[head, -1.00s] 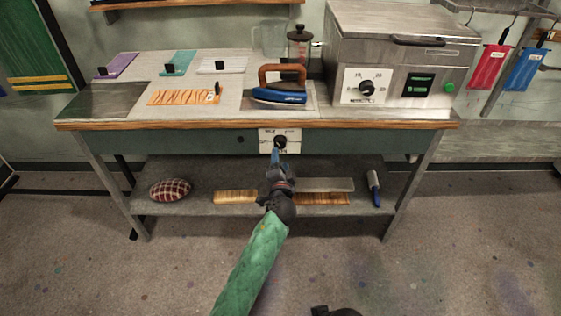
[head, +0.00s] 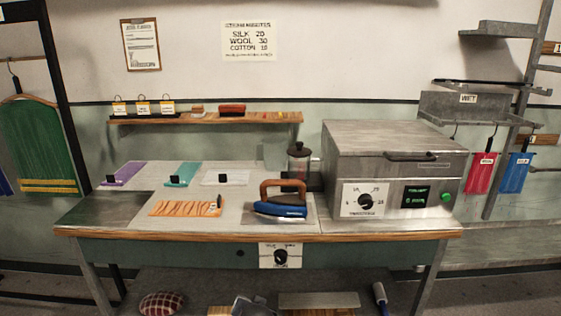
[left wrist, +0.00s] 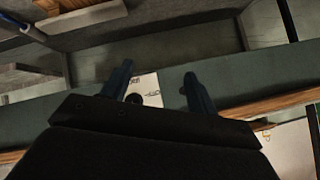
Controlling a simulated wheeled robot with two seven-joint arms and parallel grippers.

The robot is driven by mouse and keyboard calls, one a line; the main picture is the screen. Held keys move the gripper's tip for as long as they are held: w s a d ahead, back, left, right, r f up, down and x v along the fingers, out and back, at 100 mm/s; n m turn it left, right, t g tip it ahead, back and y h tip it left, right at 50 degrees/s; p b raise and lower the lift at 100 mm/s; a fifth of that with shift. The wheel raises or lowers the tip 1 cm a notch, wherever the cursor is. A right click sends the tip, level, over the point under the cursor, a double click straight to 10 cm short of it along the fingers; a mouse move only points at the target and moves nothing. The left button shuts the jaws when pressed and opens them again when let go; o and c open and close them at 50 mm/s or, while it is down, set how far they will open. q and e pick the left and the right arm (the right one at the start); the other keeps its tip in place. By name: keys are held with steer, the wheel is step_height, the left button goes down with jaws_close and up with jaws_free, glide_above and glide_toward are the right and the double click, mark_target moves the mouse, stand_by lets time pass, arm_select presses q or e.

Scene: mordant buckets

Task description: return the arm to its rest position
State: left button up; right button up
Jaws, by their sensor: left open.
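My left gripper (left wrist: 158,84) shows in the left wrist view with its two dark blue fingers apart and nothing held between them. Beyond the fingers is the table's green front panel, with a white dial plate (left wrist: 147,88) and black knob partly visible between them. In the head view the same dial plate (head: 280,256) is on the table's front, with no gripper on its knob. A greyish shape at the bottom edge of the head view is too cut off to identify surely. My right gripper is not in view.
A lower shelf holds a checked cushion (head: 161,303). A wall shelf (head: 205,118) hangs behind.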

arm_select(q)
steer(key=s+a+f+g+h+p, duration=0.1)
steer(key=s+a+f+g, duration=0.1)
steer(key=s, duration=1)
steer(key=s+a+f+n+g+h+p, duration=0.1)
steer(key=s+a+f+g, duration=0.1)
steer(key=s, duration=1)
steer(key=s+a+f+g+h+p, duration=0.1)
steer(key=s+a+f+g+p, duration=0.1)
steer(key=s, duration=1.1)
steer(key=shift+f+n+g, duration=0.3)
steer(key=shift+f+g, duration=0.5)
steer(key=shift+f, duration=0.05)
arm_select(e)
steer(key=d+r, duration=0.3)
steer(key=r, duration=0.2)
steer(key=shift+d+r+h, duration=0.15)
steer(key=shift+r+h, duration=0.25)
arm_select(q)
steer(key=shift+s, duration=0.1)
